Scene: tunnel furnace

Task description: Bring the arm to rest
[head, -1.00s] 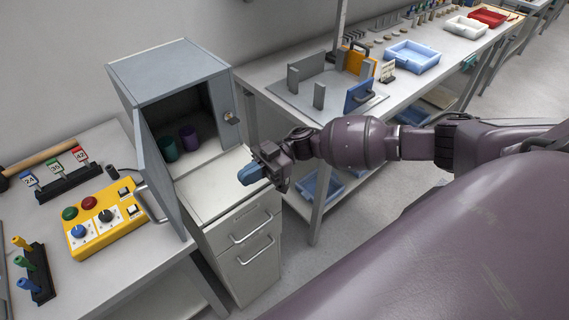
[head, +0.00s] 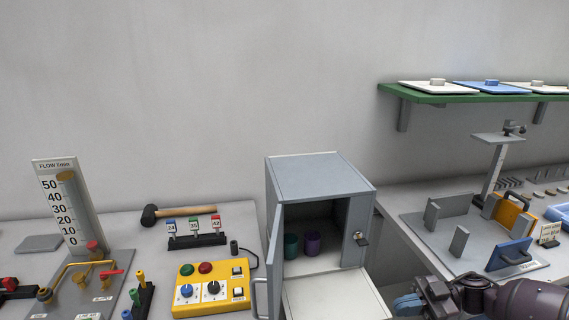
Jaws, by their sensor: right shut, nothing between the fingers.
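My right arm shows at the bottom right edge of the head view, with its purple wrist cut off by the frame. My left gripper is out of view.
A yellow control box (head: 212,288), hammer (head: 180,213) and flow gauge (head: 68,205) are on the left bench. A green shelf (head: 470,97) hangs at upper right.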

